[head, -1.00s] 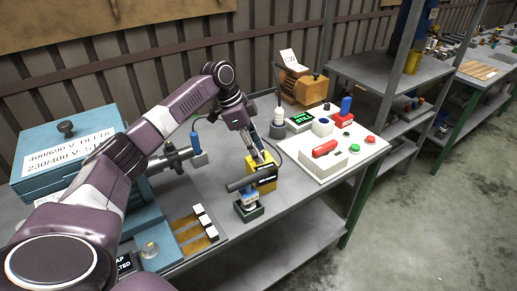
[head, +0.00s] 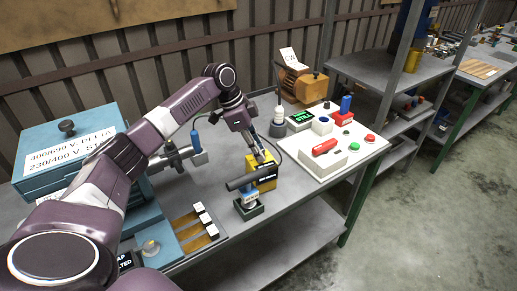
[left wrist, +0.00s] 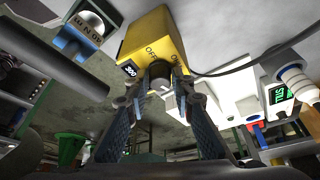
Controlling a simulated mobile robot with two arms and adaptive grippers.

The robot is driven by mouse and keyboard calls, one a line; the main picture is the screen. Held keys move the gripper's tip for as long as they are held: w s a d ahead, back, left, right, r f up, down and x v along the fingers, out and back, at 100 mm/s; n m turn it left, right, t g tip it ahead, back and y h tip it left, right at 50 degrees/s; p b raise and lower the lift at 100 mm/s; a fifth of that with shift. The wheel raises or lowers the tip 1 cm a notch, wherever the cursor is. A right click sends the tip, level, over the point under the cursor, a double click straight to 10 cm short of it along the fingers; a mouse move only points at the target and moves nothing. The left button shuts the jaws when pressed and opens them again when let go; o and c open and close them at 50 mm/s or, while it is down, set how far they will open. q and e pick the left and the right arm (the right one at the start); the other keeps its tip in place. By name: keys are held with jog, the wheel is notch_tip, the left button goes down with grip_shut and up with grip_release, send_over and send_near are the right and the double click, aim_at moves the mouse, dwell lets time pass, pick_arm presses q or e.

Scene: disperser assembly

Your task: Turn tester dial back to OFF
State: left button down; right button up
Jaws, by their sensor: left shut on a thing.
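The yellow tester (head: 266,184) stands upright on the grey bench. It also shows in the left wrist view (left wrist: 152,36), with an OFF mark and a small dark display reading on its face. In the head view my left gripper (head: 260,156) reaches down onto the tester, and the dial is hidden there. The exact dial setting is hard to read. My right gripper is in neither view.
A dark cylinder (head: 247,178) on a small green-based stand sits close in front of the tester. A white board (head: 352,163) with a red part and buttons lies to the right. A blue box (head: 48,148) stands left. A cable runs behind the tester.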

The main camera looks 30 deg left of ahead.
pick_arm(q)
jog(key=shift+r+n+p, duration=0.25)
jog(key=shift+n+p, duration=0.15)
jog(key=shift+p, duration=0.3)
jog(key=n+y+p, duration=0.1)
jog(key=n+p, duration=0.2)
jog(key=p, duration=0.1)
jog(key=n+t+y+p, duration=0.1)
jog(key=n+p, duration=0.2)
jog(key=p, duration=0.1)
jog(key=shift+s+d+r+t+p, duration=0.1)
jog(key=shift+d+t+p, duration=0.05)
jog(key=shift+t+p, duration=0.2)
jog(key=shift+n+y+p, duration=0.3)
jog(key=shift+n+p, duration=0.5)
jog(key=shift+p, duration=0.15)
jog(key=shift+f, duration=0.25)
jog(key=shift+n, duration=0.3)
jog(key=c, duration=1.7)
grip_release()
jog(key=shift+o, duration=0.2)
